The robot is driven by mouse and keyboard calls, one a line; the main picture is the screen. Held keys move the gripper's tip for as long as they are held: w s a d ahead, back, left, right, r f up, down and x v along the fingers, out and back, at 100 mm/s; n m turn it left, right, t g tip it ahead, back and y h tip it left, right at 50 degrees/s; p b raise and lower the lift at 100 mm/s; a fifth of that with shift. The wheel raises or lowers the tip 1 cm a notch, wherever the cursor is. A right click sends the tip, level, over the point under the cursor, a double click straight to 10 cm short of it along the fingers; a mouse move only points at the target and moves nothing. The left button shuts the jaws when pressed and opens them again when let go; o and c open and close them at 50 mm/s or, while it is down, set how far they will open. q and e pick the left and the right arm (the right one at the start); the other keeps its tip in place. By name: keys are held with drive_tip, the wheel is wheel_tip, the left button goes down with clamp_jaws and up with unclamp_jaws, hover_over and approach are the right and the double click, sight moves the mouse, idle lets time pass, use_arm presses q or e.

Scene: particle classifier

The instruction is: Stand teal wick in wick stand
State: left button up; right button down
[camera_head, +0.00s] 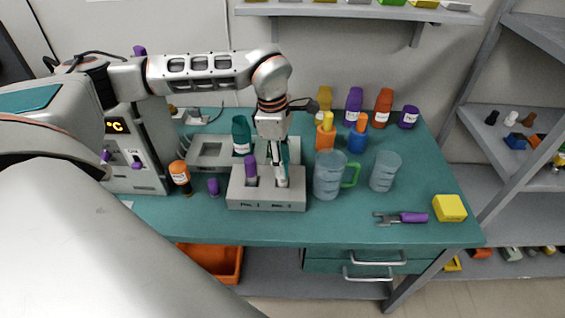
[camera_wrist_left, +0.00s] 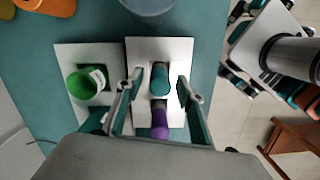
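The wick stand is a grey block (camera_head: 239,196) near the front of the teal bench, with two marked positions. It shows as a pale plate in the left wrist view (camera_wrist_left: 145,48). A purple wick (camera_head: 251,168) stands in its left position; it also shows in the left wrist view (camera_wrist_left: 159,122). The teal wick (camera_wrist_left: 160,77) appears upright in the other position. In the head view my gripper mostly hides it. My left gripper (camera_head: 281,178) points down over that position. In the wrist view its fingers (camera_wrist_left: 160,88) are open on either side of the teal wick, with gaps. My right gripper is not in view.
A dark green bottle (camera_head: 241,137) stands in a grey holder (camera_head: 207,152) behind the stand. A jug with a green handle (camera_head: 327,176) stands close right, then a clear cup (camera_head: 384,172). A purple-handled tool (camera_head: 412,217) and yellow block (camera_head: 449,208) lie at the right.

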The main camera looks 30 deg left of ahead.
use_arm(q)
wheel_tip(320, 180, up, 11)
drive_tip(key=a, duration=0.1)
drive_tip(key=shift+s+a+r, duration=0.15)
drive_tip(key=shift+s, duration=0.1)
idle(0.5)
